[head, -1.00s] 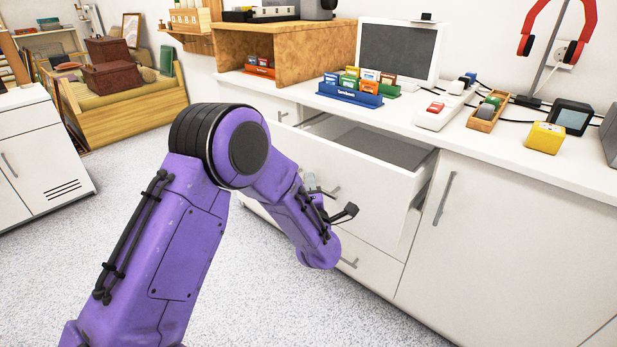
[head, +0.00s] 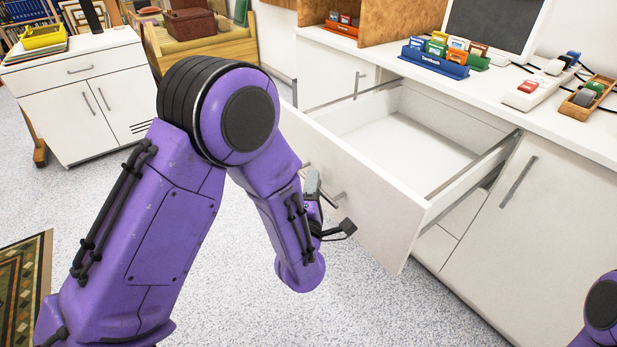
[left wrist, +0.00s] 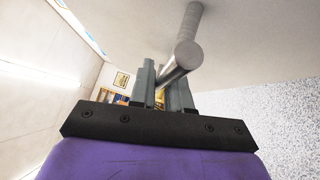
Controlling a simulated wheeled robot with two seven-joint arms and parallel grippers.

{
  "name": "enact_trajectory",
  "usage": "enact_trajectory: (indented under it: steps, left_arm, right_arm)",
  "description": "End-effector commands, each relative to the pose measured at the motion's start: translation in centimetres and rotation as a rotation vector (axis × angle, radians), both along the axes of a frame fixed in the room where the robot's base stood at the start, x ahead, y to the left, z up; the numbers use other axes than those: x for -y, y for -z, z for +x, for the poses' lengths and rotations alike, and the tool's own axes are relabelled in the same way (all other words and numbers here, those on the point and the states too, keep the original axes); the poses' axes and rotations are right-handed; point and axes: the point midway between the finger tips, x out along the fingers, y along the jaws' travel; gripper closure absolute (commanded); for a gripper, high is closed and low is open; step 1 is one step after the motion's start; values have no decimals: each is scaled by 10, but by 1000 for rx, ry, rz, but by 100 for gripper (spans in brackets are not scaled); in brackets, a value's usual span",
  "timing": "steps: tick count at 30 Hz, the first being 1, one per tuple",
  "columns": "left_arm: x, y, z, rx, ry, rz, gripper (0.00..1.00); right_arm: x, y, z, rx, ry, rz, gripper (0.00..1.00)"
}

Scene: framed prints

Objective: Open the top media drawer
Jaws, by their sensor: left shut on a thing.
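The top media drawer (head: 395,135) is pulled well out of the white cabinet, and its white inside is bare where I can see it. Its front panel (head: 365,215) faces me, with a grey bar handle (head: 333,199) on it. My left gripper (head: 313,187) is at that handle. In the left wrist view the fingers (left wrist: 162,88) are shut on the round metal bar (left wrist: 183,58). My right gripper is out of view; only a bit of my right arm shows at the lower right edge.
The counter (head: 510,105) above holds blue and green card racks (head: 435,58), a monitor (head: 492,25) and a white cartridge holder (head: 532,90). A cabinet door handle (head: 518,182) is right of the drawer. Speckled floor (head: 370,310) is clear in front.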

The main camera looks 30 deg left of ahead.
Motion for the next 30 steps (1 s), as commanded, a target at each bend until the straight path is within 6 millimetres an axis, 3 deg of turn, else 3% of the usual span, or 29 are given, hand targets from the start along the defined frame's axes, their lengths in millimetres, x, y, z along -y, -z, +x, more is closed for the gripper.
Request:
enact_trajectory:
  steps: [11,12,13,23,26,30]
  left_arm:
    - [1,0,-1,0,6,1,100]
    - [1,0,-1,0,6,1,73]
    - [1,0,-1,0,6,1,64]
    - [1,1,-5,-1,3,0,64]
    - [6,2,-18,-3,6,2,64]
    - [17,7,-51,-5,9,4,64]
  right_arm:
    - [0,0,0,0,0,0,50]
    - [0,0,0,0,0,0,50]
    - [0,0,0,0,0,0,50]
    - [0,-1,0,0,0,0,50]
    - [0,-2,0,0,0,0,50]
    - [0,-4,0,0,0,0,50]
